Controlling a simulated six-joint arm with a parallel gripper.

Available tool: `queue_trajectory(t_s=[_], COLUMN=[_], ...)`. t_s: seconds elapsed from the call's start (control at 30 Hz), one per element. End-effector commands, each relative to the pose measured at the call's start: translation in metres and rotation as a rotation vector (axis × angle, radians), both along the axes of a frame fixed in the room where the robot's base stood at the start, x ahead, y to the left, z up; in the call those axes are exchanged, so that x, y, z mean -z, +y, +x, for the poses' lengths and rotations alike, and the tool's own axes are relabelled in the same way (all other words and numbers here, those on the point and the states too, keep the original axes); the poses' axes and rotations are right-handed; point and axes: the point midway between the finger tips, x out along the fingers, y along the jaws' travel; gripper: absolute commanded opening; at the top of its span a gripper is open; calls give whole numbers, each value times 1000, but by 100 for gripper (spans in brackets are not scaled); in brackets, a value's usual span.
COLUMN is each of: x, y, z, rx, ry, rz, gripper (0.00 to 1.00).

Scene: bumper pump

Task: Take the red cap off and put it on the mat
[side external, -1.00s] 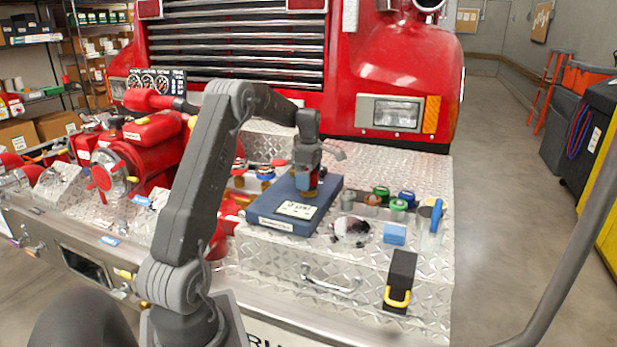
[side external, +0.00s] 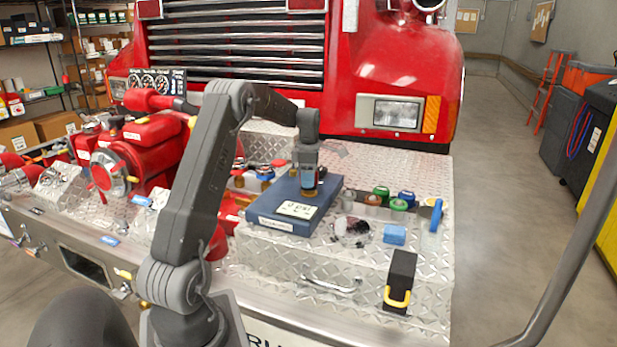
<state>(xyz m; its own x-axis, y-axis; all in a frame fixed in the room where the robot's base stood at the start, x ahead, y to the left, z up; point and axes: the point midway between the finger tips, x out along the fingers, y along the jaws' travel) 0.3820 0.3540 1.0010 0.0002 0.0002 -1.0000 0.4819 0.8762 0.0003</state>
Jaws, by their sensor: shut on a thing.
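My gripper (side external: 309,191) points straight down over a flat blue slab (side external: 262,210) with a pale label on the truck's front deck. It is shut on a small brownish thing low between the fingers; the fingers hide most of it, and I cannot tell whether it is the red cap. I cannot tell whether it touches the slab. A small red-topped fitting (side external: 239,164) stands left of the slab, beside a blue-topped one (side external: 265,173). I cannot make out a separate mat; the blue slab is the only flat pad-like thing I see.
Several small green and blue caps (side external: 398,204) stand right of the slab. A dark-and-white round thing (side external: 352,230), a blue block (side external: 394,234), a blue-handled tool (side external: 436,214) and a black block with a yellow handle (side external: 400,281) lie nearby. A red pump (side external: 130,165) fills the left.

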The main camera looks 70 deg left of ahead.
Motion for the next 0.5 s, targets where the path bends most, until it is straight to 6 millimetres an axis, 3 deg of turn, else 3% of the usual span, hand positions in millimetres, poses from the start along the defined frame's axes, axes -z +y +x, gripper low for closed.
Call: queue_trajectory(t_s=[0.5], x=[-6], y=[0], z=[0], rx=[8], ry=[-2], rz=[1], gripper=[26])
